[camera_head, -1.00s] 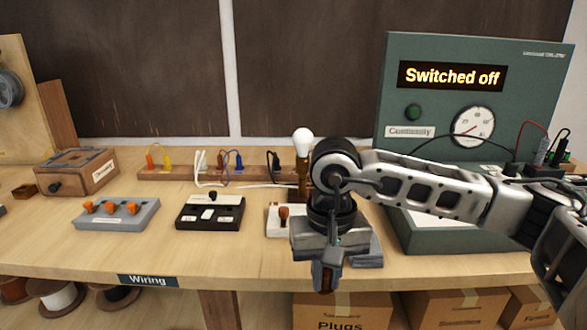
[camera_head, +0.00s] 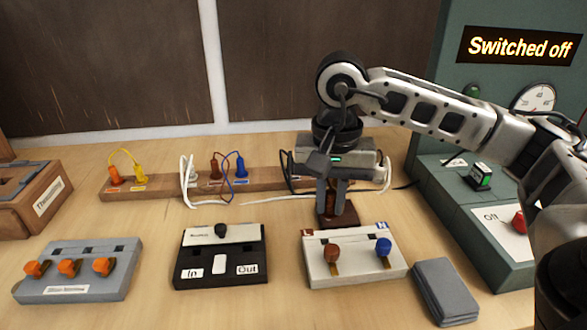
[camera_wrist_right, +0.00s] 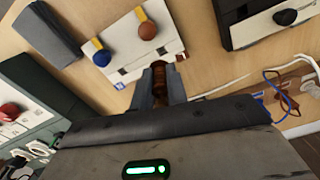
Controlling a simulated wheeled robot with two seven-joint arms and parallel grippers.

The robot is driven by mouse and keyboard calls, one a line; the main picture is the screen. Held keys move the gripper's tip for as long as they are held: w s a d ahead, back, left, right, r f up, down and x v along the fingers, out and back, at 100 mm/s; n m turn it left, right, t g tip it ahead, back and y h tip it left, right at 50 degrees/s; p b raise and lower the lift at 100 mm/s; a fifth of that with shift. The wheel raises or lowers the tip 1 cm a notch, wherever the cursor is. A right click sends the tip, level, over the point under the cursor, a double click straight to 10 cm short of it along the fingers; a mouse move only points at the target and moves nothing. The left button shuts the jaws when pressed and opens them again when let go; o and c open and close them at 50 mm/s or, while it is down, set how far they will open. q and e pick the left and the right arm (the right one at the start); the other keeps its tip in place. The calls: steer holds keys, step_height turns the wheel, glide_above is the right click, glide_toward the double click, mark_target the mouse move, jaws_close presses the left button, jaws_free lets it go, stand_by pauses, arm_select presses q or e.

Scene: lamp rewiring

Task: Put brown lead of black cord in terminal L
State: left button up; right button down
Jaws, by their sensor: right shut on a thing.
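My left gripper is not in view.
A black In/Out box (camera_head: 218,280) and a grey block with orange knobs (camera_head: 85,285) stand left of the terminal block. A grey pad (camera_head: 445,290) lies right of it. A wooden rail (camera_head: 160,185) with coloured leads is behind. The green tester (camera_head: 450,205) stands right.

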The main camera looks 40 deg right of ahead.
mark_target(329, 212)
steer(key=shift+w, duration=0.35)
steer(key=shift+s+f+b, duration=0.25)
steer(key=shift+f+b, duration=0.05)
steer(key=shift+f, duration=0.25)
steer(key=shift+f+b, duration=0.6)
steer(key=shift+f, duration=0.1)
steer(key=shift+f+b, duration=0.45)
steer(key=shift+f, duration=0.2)
steer(key=shift+f+b, duration=0.6)
steer(key=shift+f, duration=0.15)
steer(key=shift+f+b, duration=0.4)
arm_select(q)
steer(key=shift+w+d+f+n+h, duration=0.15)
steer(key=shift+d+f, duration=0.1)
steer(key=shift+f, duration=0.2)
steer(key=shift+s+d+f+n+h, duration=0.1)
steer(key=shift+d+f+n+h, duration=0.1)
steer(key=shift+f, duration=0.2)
